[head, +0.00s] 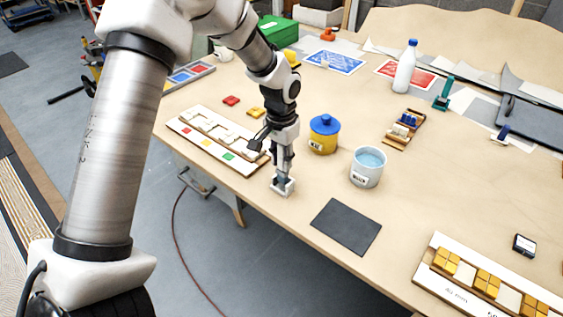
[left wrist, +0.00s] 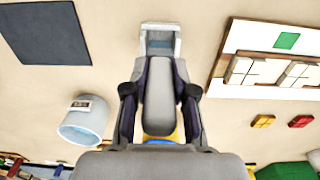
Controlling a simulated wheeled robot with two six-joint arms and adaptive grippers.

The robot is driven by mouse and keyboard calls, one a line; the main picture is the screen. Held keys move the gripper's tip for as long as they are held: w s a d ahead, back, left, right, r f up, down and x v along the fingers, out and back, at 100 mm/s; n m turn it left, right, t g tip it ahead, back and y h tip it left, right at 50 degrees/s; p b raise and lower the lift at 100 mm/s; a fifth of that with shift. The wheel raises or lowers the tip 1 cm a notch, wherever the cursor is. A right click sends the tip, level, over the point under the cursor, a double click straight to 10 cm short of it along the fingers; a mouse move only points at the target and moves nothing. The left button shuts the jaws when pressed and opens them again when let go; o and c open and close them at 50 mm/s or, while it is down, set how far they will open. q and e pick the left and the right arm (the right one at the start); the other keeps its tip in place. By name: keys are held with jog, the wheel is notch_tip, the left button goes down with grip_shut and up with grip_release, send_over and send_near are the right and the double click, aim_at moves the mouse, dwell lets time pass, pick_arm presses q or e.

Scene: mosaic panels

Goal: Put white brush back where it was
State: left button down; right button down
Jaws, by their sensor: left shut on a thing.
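My left gripper (head: 283,170) points down near the front edge of the bench, beside the panel with coloured squares. It is shut on what looks like the white brush (head: 285,188), of which a pale block shows below the fingers. In the left wrist view my left gripper (left wrist: 160,95) has its fingers on both sides of a grey rounded part. A white, blue-grey-centred block, likely the brush (left wrist: 160,30), shows beyond the fingertips. The fingers hide much of it, and I cannot tell whether it touches the bench. My right gripper is not in view.
A light grey pot with blue contents (head: 368,168) and a yellow pot with a blue lid (head: 324,140) stand to the right. A dark mat (head: 346,227) lies at the front. The mosaic panel (head: 188,137) is left; another panel (head: 455,292) is front right. A white bottle (head: 405,68) stands behind.

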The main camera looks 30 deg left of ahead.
pick_arm(q)
notch_tip(320, 180, down, 2)
jog(key=shift+f, duration=0.4)
jog(key=c, duration=0.9)
grip_release()
jog(key=shift+c, duration=0.2)
notch_tip(320, 180, up, 12)
jog(key=shift+r+b, duration=0.2)
jog(key=shift+b, duration=0.6)
